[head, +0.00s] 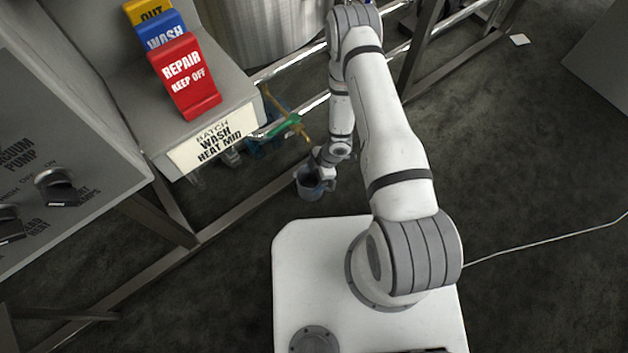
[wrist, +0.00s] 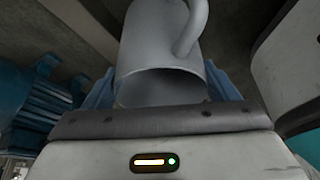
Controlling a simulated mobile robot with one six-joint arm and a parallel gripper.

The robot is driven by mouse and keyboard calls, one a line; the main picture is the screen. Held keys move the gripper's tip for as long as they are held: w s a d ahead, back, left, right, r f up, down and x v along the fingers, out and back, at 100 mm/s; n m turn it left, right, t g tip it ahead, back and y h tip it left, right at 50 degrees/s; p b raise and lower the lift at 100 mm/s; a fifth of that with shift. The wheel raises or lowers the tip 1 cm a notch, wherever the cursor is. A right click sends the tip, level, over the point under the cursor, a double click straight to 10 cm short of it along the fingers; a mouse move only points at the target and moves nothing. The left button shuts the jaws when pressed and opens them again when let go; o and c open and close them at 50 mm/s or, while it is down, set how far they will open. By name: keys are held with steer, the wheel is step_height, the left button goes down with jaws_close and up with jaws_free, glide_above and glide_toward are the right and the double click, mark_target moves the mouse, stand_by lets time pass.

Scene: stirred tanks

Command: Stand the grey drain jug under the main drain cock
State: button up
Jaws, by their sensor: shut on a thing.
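The grey drain jug (head: 308,186) is at the end of my arm, in the air beside the lower frame rail in the head view. My gripper (head: 325,177) is shut on it. In the wrist view the jug (wrist: 152,45) sits between the two blue fingers, with its loop handle at the upper right. Its lower part is hidden behind my gripper's edge there. A green-handled valve (head: 285,127) with brass-coloured pipe is above and left of the jug in the head view. I cannot tell whether it is the main drain cock.
A steel tank (head: 262,30) stands behind pale rails. A ledge carries red, blue and yellow signs (head: 185,77) and a batch label (head: 213,140). A blue pump-like body (wrist: 45,105) is at the left in the wrist view. A dark frame rail (head: 250,207) runs near the floor; open floor is at right.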

mark_target(316, 184)
steer(key=shift+f+b, duration=0.85)
steer(key=shift+f, duration=0.85)
steer(key=shift+f, duration=0.2)
steer(key=o, duration=1.3)
steer(key=shift+r, duration=0.1)
